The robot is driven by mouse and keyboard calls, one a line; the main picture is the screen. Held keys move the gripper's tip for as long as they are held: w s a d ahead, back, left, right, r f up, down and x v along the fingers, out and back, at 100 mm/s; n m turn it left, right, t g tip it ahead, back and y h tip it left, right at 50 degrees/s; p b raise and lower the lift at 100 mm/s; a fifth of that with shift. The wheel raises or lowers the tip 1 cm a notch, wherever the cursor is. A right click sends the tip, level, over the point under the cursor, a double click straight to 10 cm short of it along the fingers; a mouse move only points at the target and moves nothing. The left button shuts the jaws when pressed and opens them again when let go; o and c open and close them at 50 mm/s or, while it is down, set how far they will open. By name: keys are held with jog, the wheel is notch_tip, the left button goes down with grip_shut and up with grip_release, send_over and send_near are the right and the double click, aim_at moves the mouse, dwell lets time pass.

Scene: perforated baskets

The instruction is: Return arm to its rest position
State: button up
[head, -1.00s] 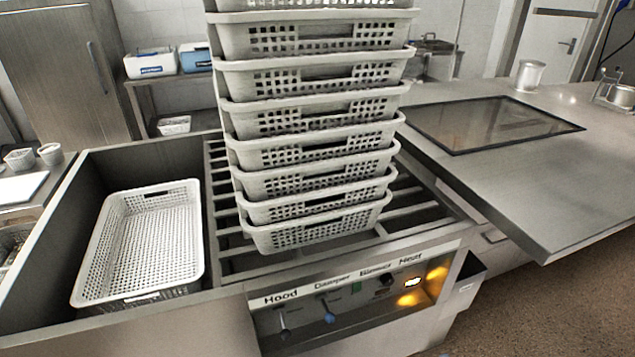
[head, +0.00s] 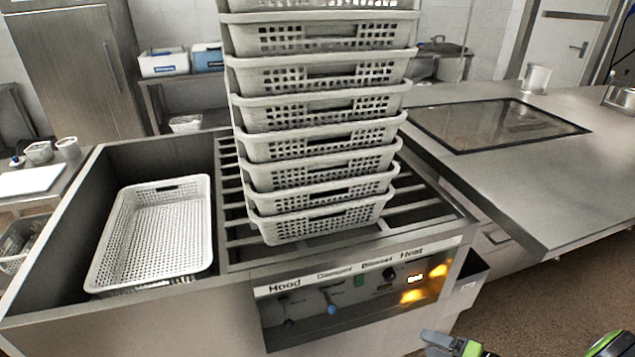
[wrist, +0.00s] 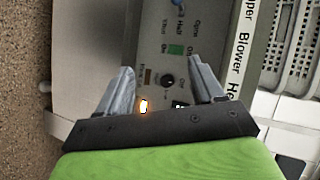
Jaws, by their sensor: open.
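My gripper (wrist: 160,88) shows in the wrist view with its two grey fingers spread apart and nothing between them. Beyond the fingers is the control panel (wrist: 165,45) with knobs and a green switch. In the head view only a small part of my arm's end, green and black, shows at the bottom right edge. The same control panel (head: 350,300) shows there on the front of the metal unit, with lit orange lights at its right. My gripper appears to touch nothing.
A tall stack of white perforated baskets (head: 320,185) stands on the slatted rack (head: 235,215). A single empty basket (head: 150,235) lies in the left bay. A metal counter (head: 550,190) with a dark glass plate (head: 495,125) is at right. Open floor (head: 560,290) lies below it.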

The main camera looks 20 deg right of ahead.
jog(key=w+a+r+n+g+h, duration=0.35)
jog(key=a+r+n+g, duration=0.5)
jog(key=a+r, duration=0.85)
jog(key=s+a+r+n+t+h+p, duration=0.15)
jog(key=s+a+r+t+h, duration=0.35)
jog(key=s+r, duration=0.9)
notch_tip(320, 180, up, 12)
jog(key=a+g+y+p, duration=0.1)
jog(key=g+p, duration=0.1)
jog(key=p, duration=1)
jog(key=shift+w+a+g, duration=0.15)
jog(key=shift+w+g, duration=0.05)
jog(key=shift+g, duration=0.15)
